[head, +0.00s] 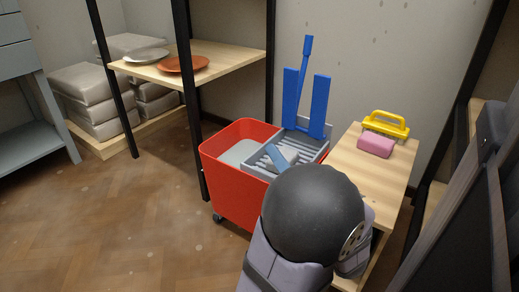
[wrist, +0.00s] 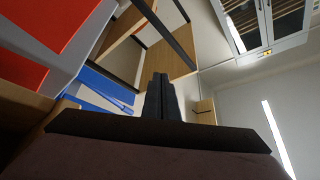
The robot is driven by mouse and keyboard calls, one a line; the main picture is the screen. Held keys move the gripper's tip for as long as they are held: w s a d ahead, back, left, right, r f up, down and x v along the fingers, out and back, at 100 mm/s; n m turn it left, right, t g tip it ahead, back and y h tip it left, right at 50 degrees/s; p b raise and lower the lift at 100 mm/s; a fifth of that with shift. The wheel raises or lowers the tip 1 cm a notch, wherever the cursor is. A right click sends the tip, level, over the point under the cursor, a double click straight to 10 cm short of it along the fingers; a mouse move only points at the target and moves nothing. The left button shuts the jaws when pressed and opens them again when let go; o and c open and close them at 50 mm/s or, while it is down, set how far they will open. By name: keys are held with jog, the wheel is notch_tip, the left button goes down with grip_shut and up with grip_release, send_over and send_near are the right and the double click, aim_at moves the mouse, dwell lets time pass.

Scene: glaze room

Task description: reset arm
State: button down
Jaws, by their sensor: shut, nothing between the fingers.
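My gripper (wrist: 160,98) shows in the wrist view with its two dark fingers together, pointing away from the camera and empty. In the head view my arm, with a large dark rounded joint, stands in the lower right middle, in front of the red cart and beside the wooden table. My fingers cannot be made out in the head view.
A red wheeled cart (head: 232,190) with a grey wringer and blue upright parts (head: 319,105) is close to my arm. A wooden table (head: 377,178) holds a pink block (head: 376,144) and a yellow-handled thing (head: 386,124). The floor at left is clear.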

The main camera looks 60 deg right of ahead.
jog(key=w+a+n+g+y+p, duration=0.2)
jog(key=w+a+y+p, duration=0.25)
jog(key=a, duration=0.25)
jog(key=w+a+r+n+g+y+p, duration=0.1)
jog(key=w+a+g+y+p, duration=0.1)
jog(key=w+a+y+p, duration=0.35)
jog(key=w+a+n+g+y+p, duration=0.25)
jog(key=a+y, duration=0.35)
jog(key=a, duration=0.3)
jog(key=s+a+n+g+y+p, duration=0.1)
jog(key=s+a+n+g+p, duration=0.45)
jog(key=a+g+p, duration=0.75)
notch_tip(320, 180, up, 47)
jog(key=s+d+n+h+p, duration=0.1)
jog(key=n+h+p, duration=0.2)
jog(key=p, duration=4.6)
jog(key=h, duration=0.5)
jog(key=shift+s+f+n+g, duration=0.15)
jog(key=shift+s+n+g, duration=0.05)
jog(key=shift+n+g, duration=0.2)
